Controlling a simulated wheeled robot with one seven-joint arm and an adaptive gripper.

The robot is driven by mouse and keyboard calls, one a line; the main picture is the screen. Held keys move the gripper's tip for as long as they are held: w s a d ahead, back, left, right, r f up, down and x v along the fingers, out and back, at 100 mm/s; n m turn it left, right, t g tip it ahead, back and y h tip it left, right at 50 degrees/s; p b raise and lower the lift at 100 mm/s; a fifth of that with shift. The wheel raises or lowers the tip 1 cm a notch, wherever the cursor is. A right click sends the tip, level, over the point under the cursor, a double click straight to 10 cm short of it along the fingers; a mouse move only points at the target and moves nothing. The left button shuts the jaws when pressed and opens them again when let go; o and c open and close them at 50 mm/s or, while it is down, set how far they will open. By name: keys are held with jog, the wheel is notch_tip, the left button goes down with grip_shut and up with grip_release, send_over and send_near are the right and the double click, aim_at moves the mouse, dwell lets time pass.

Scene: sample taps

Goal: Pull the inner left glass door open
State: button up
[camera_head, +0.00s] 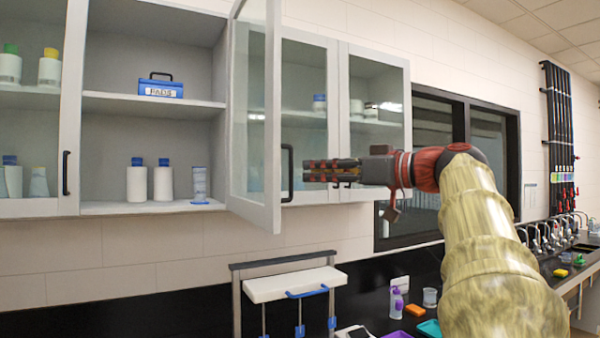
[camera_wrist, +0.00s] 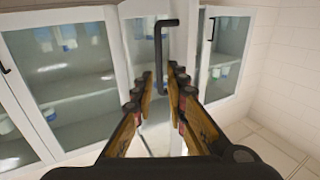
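The inner left glass door (camera_head: 255,110) stands swung out from the cabinet. Its hinge side is at the compartment's right wall, and its free edge is towards me. Its black handle (camera_head: 287,173) sits on the face turned towards my gripper. My gripper (camera_head: 305,172) points left at the handle, with its fingers at about handle height. In the wrist view the handle (camera_wrist: 160,45) stands upright ahead, in line with the gap between the fingertips (camera_wrist: 160,72). The fingers are apart. I cannot tell whether either touches the handle.
The open compartment holds a blue box (camera_head: 161,87) and white bottles (camera_head: 137,182). A closed glass door (camera_head: 376,110) lies right of the open one, behind my gripper. Below are a white shelf stand (camera_head: 290,283) and a dark counter with bottles and trays. A window (camera_head: 434,125) is at right.

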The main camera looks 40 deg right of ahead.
jog(key=shift+s+d, duration=0.2)
jog(key=shift+s, duration=0.9)
jog(key=shift+s+d, duration=0.2)
jog(key=shift+s, duration=0.85)
